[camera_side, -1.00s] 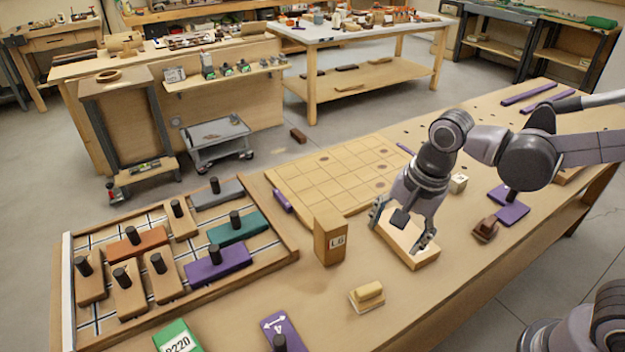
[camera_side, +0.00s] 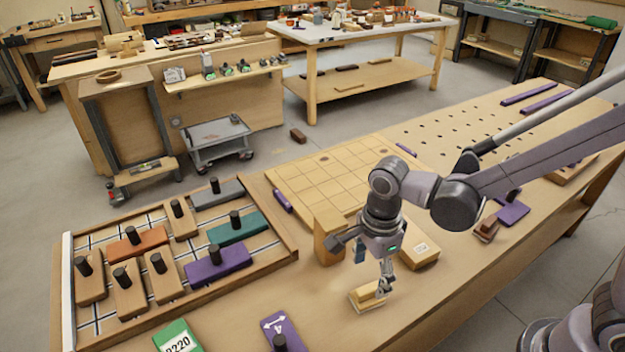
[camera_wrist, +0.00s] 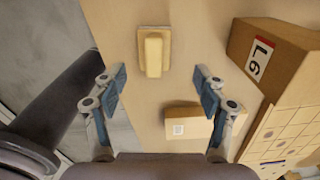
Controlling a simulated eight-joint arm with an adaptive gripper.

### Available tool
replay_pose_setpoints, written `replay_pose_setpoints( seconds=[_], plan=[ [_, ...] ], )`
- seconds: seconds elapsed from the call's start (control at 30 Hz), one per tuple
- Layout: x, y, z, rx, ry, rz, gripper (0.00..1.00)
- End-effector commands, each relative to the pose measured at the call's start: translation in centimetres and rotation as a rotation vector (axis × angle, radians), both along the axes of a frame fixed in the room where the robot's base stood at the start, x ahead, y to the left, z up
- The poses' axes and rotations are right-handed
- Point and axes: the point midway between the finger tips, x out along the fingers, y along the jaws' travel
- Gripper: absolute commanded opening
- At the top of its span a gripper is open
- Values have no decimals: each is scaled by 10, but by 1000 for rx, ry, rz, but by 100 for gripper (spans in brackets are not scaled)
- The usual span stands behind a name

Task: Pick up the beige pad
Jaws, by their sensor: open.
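The beige pad (camera_side: 362,303) is a small block with a raised pale-yellow grip on a flat base, lying on the bench in front of the tall wooden block. In the wrist view the pad (camera_wrist: 153,55) lies ahead of the fingers, a little left of the middle between them. My gripper (camera_side: 372,272) is above the pad, pointing down, and hides part of it in the side view. In the wrist view my gripper (camera_wrist: 160,80) has its fingers wide apart with nothing between them. I see no clear contact with the pad.
The tall block marked L6 (camera_wrist: 282,58) stands close to the right in the wrist view. A low wooden box (camera_side: 420,256) lies behind the gripper. A tray of handled blocks (camera_side: 278,258) is at the left. A purple block (camera_side: 283,330) and a green block (camera_side: 176,337) lie in front.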

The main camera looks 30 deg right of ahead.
Motion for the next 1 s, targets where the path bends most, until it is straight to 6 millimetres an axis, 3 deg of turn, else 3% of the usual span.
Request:
replay_pose_setpoints(
  seconds=[0.27, 0.7, 1.0],
  plan=[
    [-2, 1, -12, 0, 0, 1, 72],
    [-7, 4, -55, 0, -1, 0, 72],
    [-7, 4, -58, 0, -1, 0, 72]
  ],
)
